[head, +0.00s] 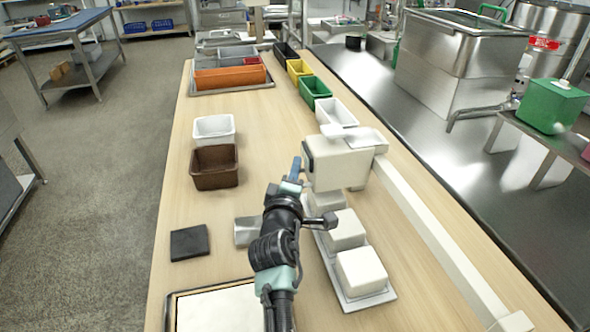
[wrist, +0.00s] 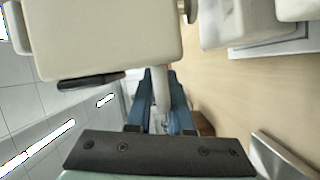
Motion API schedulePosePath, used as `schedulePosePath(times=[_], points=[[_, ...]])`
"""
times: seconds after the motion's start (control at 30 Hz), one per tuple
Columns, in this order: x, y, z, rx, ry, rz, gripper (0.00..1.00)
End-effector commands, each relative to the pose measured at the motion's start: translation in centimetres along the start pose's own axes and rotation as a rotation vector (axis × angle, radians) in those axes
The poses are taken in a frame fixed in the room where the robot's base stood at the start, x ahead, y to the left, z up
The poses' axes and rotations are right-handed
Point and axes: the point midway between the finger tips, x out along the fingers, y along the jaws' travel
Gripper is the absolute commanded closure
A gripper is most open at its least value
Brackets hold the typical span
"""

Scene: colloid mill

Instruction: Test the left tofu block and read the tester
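The cream tester (head: 337,163) stands on the wooden table, its long pale arm reaching to the lower right. A light tray (head: 382,297) in front of it bears white tofu blocks: a front one (head: 361,271), one behind it (head: 344,229), and a pale shape (head: 325,202) below the tester that is partly hidden. My gripper (head: 295,168) is at the tester's left side. In the wrist view its blue fingers (wrist: 162,100) stand either side of a pale rod (wrist: 160,88) by the tester's body (wrist: 105,35); contact is unclear. I see no readout.
A black pad (head: 189,243) and a light board (head: 220,310) lie left of my arm. Brown (head: 214,167) and white (head: 213,129) bins stand beyond. Green (head: 315,91) and white (head: 336,113) bins line the right edge. The table between these rows is clear.

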Motion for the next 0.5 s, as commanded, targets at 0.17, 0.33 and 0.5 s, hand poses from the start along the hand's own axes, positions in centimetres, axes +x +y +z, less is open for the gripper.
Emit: schedulePosePath(times=[0.17, 0.33, 0.5], points=[[-0.01, -0.47, -0.25, 0.001, 0.004, -0.008, 0.56], [0.0, -0.22, -0.16, 0.0, 0.003, -0.004, 0.56], [-0.44, -0.06, -0.12, 0.0, 0.002, -0.002, 0.56]])
